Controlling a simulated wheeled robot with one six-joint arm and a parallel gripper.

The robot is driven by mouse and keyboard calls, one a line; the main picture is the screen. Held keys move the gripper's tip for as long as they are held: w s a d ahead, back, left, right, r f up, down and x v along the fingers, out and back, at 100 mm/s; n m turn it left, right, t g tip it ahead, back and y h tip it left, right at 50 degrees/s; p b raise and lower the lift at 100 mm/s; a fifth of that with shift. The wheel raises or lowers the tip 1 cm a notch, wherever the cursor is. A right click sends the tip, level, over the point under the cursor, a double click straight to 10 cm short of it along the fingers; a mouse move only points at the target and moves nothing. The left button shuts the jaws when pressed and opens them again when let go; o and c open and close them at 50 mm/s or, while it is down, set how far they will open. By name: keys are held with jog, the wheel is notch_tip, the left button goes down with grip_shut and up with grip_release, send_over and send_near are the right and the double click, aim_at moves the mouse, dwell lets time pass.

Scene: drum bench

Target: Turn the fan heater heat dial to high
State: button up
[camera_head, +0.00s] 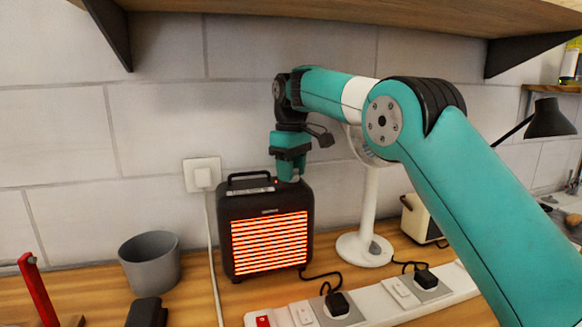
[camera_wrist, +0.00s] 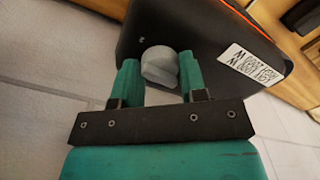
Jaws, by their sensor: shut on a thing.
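The fan heater (camera_head: 222,232) is a dark box with a top handle and an orange-glowing front grille. It stands on the bench against the tiled wall, and its dark top fills the upper part of the wrist view (camera_wrist: 215,30). A grey round heat dial (camera_wrist: 160,65) sits on that top, near a white label (camera_wrist: 248,65). My gripper (camera_head: 290,174) points down over the heater's right top side. In the wrist view its teal fingers (camera_wrist: 158,78) are shut on the dial, one on each side. I cannot read the dial's setting.
A white fan (camera_head: 371,215) stands right of the heater. A grey cup (camera_head: 150,265) stands left, and a white power strip (camera_head: 375,302) lies in front. A wall socket (camera_head: 202,174) with a cable is behind left. A wooden shelf (camera_head: 380,12) hangs above my arm.

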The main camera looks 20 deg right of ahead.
jog(key=shift+r+m+p, duration=0.2)
jog(key=shift+m+p, duration=0.8)
jog(key=shift+m, duration=0.2)
jog(key=shift+f+m+p, duration=0.15)
jog(key=shift+m+p, duration=0.8)
jog(key=shift+m, duration=0.15)
jog(key=shift+f, duration=0.1)
jog(key=o, duration=0.9)
jog(key=shift+o, duration=0.2)
